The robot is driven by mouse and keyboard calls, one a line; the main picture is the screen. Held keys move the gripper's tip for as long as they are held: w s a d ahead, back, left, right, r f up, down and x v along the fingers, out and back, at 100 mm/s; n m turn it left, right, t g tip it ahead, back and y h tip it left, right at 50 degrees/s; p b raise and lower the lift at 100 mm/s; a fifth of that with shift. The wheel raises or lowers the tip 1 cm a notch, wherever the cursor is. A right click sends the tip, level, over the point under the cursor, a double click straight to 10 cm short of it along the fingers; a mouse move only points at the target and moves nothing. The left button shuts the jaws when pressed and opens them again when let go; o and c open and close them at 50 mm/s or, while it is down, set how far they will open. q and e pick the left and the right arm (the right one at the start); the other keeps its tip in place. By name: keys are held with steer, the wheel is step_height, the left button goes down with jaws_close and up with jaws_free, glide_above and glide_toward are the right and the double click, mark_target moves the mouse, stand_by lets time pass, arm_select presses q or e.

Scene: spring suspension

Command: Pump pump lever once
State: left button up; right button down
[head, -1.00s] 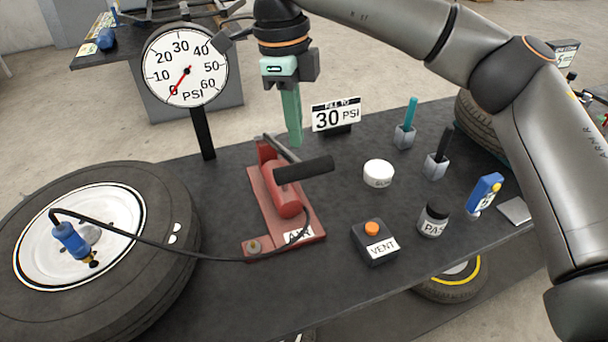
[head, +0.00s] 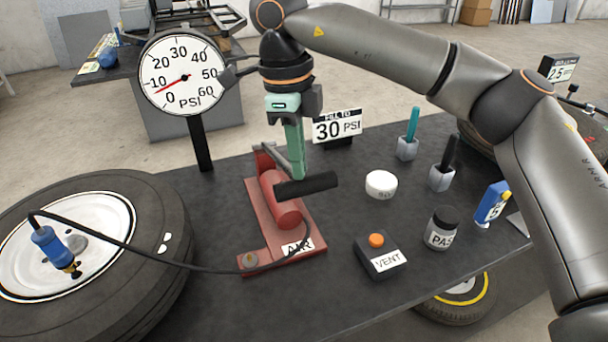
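The red pump (head: 283,212) stands on the dark table, labelled AIR, with a black lever handle (head: 318,184) lying low over its cylinder. My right gripper (head: 298,174) points straight down; its green fingers look closed together. Their tips are at the lever handle and appear to touch it, without gripping it. The round gauge (head: 183,73) at the back left has its red needle between 0 and 10 PSI, nearer 10. A black hose (head: 150,257) runs from the pump to the blue valve fitting (head: 52,247) at the wheel. My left gripper is out of view.
A sign (head: 337,125) reading 30 PSI stands behind the pump. To the right are the VENT box (head: 380,262) with an orange button, a white round tub (head: 381,184), a PAS jar (head: 441,232) and two tool holders. The large tire (head: 150,290) fills the left.

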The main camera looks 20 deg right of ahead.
step_height(320, 180, down, 3)
steer(key=shift+f+b, duration=0.2)
steer(key=shift+b, duration=0.55)
steer(key=shift+r, duration=0.1)
steer(key=w+a+p, duration=0.1)
steer(key=a+r+p, duration=0.1)
steer(key=p, duration=0.1)
steer(key=shift+w+a, duration=0.2)
steer(key=shift+w, duration=0.2)
